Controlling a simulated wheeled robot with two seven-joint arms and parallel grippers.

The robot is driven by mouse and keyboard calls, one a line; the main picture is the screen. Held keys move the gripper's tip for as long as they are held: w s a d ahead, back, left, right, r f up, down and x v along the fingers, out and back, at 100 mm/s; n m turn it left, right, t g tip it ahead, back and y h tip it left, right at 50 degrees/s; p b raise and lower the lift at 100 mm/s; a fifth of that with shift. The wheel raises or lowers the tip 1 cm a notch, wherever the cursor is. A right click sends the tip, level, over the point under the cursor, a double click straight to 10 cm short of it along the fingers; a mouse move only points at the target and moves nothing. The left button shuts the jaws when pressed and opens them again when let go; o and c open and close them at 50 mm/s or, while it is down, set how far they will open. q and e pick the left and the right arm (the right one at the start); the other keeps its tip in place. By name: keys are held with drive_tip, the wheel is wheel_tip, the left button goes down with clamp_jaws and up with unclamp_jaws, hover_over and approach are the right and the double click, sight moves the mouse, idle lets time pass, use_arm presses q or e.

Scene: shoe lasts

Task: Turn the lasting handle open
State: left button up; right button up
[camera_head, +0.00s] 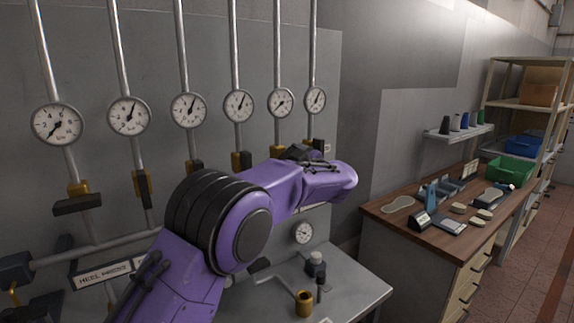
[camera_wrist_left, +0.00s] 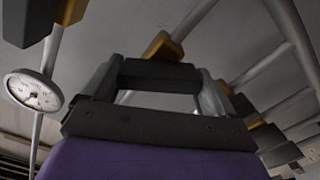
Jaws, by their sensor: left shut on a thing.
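In the left wrist view, a black bar handle (camera_wrist_left: 160,76) lies crosswise between the two grey fingers of my left gripper (camera_wrist_left: 158,85). A yellow valve body (camera_wrist_left: 163,46) on a grey pipe sits just behind the handle. My left gripper is shut on this handle. In the head view my purple left arm reaches right across the pipe wall, and its fingers and the held handle are mostly hidden. No label for the lasting handle is readable, so I cannot tell its name from a sign. My right gripper is not in view.
Several pipes with round gauges (camera_head: 129,115) line the wall. Other black handles (camera_head: 77,205) hang on brass valves. A sign (camera_head: 103,272) reads heel press. A metal bench (camera_head: 350,284) carries a brass cup (camera_head: 304,303). A wooden workbench (camera_head: 425,240) stands right.

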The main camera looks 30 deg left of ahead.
use_arm(q)
drive_tip(key=n+b, duration=0.1)
drive_tip(key=n, duration=0.1)
drive_tip(key=n+b, duration=0.3)
drive_tip(key=n, duration=0.1)
drive_tip(key=shift+f+b, duration=0.3)
drive_tip(key=n+b, duration=0.4)
drive_tip(key=n, duration=0.2)
drive_tip(key=shift+w+f+n, duration=0.1)
drive_tip(key=shift+f+n, duration=0.05)
drive_tip(key=shift+n, duration=0.15)
drive_tip(key=shift+c, duration=0.2)
drive_tip(key=o, duration=0.8)
drive_tip(key=shift+o, duration=0.2)
drive_tip(key=shift+s+d+r+b, duration=0.15)
drive_tip(key=shift+s+r+b, duration=0.1)
drive_tip(key=shift+s+b, duration=0.1)
drive_tip(key=b+v, duration=0.3)
drive_tip(key=v, duration=0.7)
drive_tip(key=shift+w+d, duration=0.1)
drive_tip(key=shift+d, duration=0.1)
